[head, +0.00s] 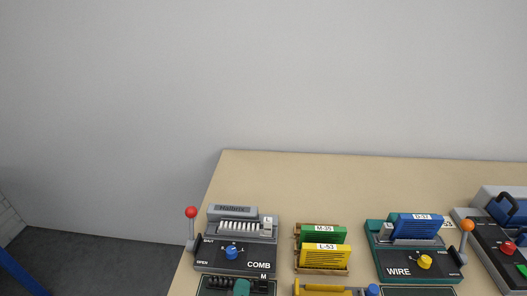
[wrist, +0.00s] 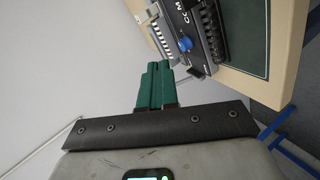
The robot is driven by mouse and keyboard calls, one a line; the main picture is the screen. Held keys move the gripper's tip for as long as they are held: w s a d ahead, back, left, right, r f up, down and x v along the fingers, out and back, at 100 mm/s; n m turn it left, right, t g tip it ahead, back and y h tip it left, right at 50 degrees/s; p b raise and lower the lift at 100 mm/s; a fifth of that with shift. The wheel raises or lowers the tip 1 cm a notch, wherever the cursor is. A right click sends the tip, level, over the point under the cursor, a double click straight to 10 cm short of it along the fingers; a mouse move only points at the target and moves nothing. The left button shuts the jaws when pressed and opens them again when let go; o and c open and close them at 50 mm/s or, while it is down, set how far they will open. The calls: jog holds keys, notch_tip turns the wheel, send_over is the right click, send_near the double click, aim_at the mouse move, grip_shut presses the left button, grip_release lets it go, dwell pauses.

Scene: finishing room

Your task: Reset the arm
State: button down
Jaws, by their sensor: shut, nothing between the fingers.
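My gripper (wrist: 155,86) shows in the wrist view with its two green fingers side by side, shut and empty. It points toward the table edge near the comb machine. The comb machine (wrist: 196,28), with a blue knob, lies just beyond the fingertips in that view, apart from them as far as I can tell. My arm and gripper are not clearly seen in the head view.
On the table (head: 270,172) stand the COMB machine (head: 235,255) with a red-balled lever, a wooden rack (head: 322,270) with green and yellow booklets, the WIRE machine (head: 400,268) holding a blue booklet, and a dark machine (head: 505,255) at right. The table's back strip is clear.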

jog(key=d+f+m+g, duration=0.1)
jog(key=d+f+m, duration=0.1)
jog(key=d, duration=0.3)
jog(key=d+f+m+g, duration=0.1)
jog(key=d+f+m, duration=0.1)
jog(key=d, duration=0.3)
jog(key=d+f+m+g+h, duration=0.1)
jog(key=d+f+m+g, duration=0.1)
jog(key=d, duration=0.4)
jog(key=shift+f, duration=0.35)
jog(key=s+d+f+m, duration=0.1)
jog(key=d, duration=0.1)
jog(key=s+d+f+m+g, duration=0.1)
jog(key=d, duration=0.2)
jog(key=s+d+f+m+g, duration=0.1)
jog(key=d, duration=0.1)
jog(key=shift+s+d+m+y, duration=0.3)
jog(key=shift+s+d, duration=0.05)
jog(key=shift+d, duration=0.05)
jog(key=s+d+f+m+g, duration=0.2)
jog(key=s+d+f+g, duration=0.1)
jog(key=s, duration=0.5)
jog(key=s+d+f+m+g+y, duration=0.1)
jog(key=s+d+f, duration=0.3)
jog(key=s, duration=0.5)
jog(key=shift+d+f+m+g, duration=0.4)
jog(key=shift+d+m+g, duration=0.05)
jog(key=shift+m+g, duration=0.45)
